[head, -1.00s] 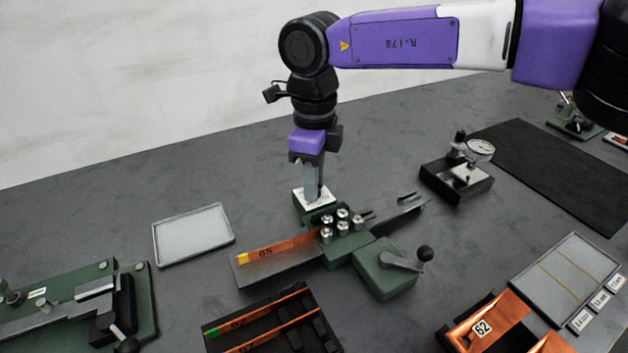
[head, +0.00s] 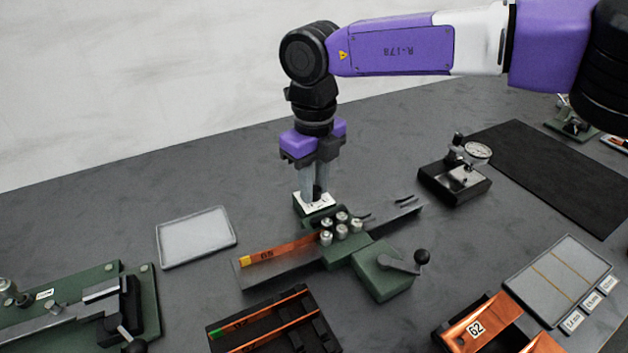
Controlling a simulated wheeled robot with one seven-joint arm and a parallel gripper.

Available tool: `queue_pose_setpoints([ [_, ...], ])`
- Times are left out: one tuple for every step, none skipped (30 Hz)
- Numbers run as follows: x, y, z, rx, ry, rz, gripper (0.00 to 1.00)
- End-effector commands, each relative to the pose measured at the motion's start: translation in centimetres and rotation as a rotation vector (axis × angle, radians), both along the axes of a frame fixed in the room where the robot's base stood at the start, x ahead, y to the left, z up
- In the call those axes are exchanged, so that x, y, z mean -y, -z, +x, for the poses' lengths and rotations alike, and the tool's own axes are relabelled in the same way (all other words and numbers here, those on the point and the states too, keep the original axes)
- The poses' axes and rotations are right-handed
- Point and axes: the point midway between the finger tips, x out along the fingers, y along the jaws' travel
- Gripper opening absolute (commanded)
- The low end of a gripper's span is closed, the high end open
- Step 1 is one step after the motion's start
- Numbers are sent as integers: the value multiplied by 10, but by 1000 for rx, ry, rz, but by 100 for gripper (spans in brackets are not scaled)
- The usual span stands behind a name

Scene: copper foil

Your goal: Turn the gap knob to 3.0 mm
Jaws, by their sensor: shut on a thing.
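The gap knob (head: 318,191) is a small dark knob standing on a white dial plate (head: 325,206) at the back of the green roller machine (head: 370,262). My gripper (head: 317,195) points straight down and is shut on the knob, one finger on each side. The fingers and the knob cover part of the dial. Its marks are too small to read, so I cannot tell the setting. A copper strip marked 65 (head: 267,254) lies on the machine's left feed table, with its inner end by the several silver rollers (head: 342,227).
A crank with a black ball handle (head: 422,256) stands at the machine's right. An empty grey tray (head: 197,238) lies to the left. A black rack of strips (head: 273,322) is in front. A dial gauge stand (head: 456,178) is at the back right.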

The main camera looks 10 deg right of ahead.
Motion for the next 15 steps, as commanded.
queue_pose_setpoints([
  [0, -2, 0, 0, 42, 0, 0],
  [0, -2, 0, 1, 71, 0, 0],
  [0, -2, 0, 1, 109, 0, 0],
  [0, -2, 0, 1, 137, 0, 0],
  [0, -2, 0, 1, 166, 0, 0],
  [0, -2, 0, 1, 204, 0, 0],
  [0, -2, 0, 1, 232, 0, 0],
  [0, -2, 0, 0, 261, 0, 0],
  [0, -2, 0, 1, 299, -1, 0],
  [0, -2, 0, 1, 327, -1, 0],
  [0, -2, 0, 1, 356, -1, 0],
  [0, -2, 0, 1, 394, -1, 0],
  [0, -2, 0, 0, 422, 0, 0],
  [0, -2, 0, 0, 451, 0, 0],
  [-1, -2, 0, 1, 489, 0, 0],
])
